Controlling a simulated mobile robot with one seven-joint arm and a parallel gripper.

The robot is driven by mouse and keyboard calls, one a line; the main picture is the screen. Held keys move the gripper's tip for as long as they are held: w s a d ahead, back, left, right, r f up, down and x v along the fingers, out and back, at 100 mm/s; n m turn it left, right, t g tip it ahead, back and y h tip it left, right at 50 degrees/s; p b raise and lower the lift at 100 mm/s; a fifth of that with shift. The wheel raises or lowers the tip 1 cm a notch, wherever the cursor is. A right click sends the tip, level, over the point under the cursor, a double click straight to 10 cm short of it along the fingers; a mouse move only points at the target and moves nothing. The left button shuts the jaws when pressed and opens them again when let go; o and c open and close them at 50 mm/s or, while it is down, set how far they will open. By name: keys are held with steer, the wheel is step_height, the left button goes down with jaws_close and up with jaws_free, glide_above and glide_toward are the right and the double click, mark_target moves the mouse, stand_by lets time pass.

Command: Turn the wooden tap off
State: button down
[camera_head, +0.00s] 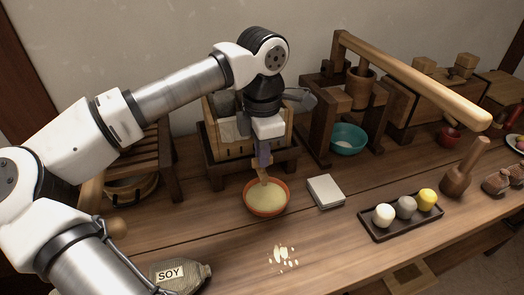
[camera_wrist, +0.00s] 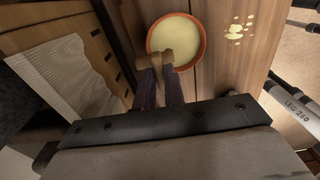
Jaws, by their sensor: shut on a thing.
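The wooden tap (camera_head: 263,178) sticks out low on the front of a cloth-lined wooden box (camera_head: 225,150) on a dark stand. In the wrist view the tap (camera_wrist: 146,62) shows as a short brown wooden piece at my fingertips. My gripper (camera_head: 263,163) is shut on the tap from above; its fingers (camera_wrist: 160,72) also show in the wrist view. The fingers hide part of the tap, so its turn is hard to tell. An orange bowl (camera_head: 267,212) with pale yellow contents stands beneath the tap. I cannot make out a stream.
Pale spilled bits (camera_head: 283,257) lie on the table before the bowl. A folded white cloth (camera_head: 326,191) lies right of it, then a dark tray (camera_head: 400,224) with several balls. A sack marked SOY (camera_head: 182,276) lies front left. A wooden lever (camera_head: 415,80) reaches across the back right.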

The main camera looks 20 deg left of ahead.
stand_by(0.4)
steer(key=c, duration=1.5)
jaws_free()
step_height(320, 180, up, 14)
steer(key=shift+f+p, duration=0.1)
steer(key=shift+p, duration=0.55)
